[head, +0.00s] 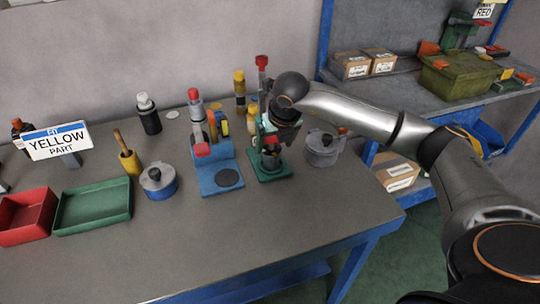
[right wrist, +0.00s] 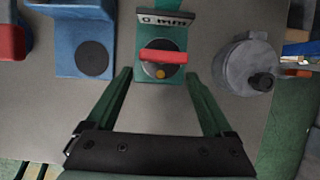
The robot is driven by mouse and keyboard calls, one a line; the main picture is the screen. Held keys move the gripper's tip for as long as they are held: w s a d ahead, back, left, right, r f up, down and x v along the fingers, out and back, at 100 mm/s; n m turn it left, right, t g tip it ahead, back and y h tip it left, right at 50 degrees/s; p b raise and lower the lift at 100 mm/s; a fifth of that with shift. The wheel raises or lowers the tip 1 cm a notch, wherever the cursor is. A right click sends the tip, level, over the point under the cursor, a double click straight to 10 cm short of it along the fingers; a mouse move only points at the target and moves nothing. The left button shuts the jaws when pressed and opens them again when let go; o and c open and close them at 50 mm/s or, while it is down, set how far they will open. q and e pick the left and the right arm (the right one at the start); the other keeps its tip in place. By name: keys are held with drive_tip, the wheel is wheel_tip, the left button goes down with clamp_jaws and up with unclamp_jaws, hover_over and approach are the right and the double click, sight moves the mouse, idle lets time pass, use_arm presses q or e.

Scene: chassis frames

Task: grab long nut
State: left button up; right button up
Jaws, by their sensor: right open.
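I cannot pick out a long nut with certainty. My right gripper (right wrist: 158,75) is open, its two green fingers apart on either side of a green stand (right wrist: 143,70). On the stand's base is a dark round disc (right wrist: 150,78), with a red bar (right wrist: 163,57) across it and a small yellow-orange spot. Nothing shows held between the fingers. In the head view my right gripper (head: 274,128) is over the green stand (head: 272,178), partly hiding it. My left gripper does not show.
A blue stand (head: 221,188) is left of the green one; a grey lidded pot (head: 322,155) is right. A blue-grey pot (head: 158,188), green tray (head: 92,212) and red tray (head: 28,222) are further left. The table's front is clear.

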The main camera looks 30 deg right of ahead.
sight(272, 150)
drive_tip(key=shift+w+p+x, duration=0.1)
drive_tip(key=shift+p+x, duration=0.2)
drive_tip(key=shift+x, duration=1.45)
drive_tip(key=shift+w+p+x, duration=0.15)
drive_tip(key=shift+p+x, duration=0.1)
drive_tip(key=shift+x, duration=1.5)
drive_tip(key=shift+r, duration=0.15)
drive_tip(key=shift+c, duration=0.3)
drive_tip(key=shift+d, duration=0.1)
clamp_jaws()
drive_tip(key=shift+r, duration=0.1)
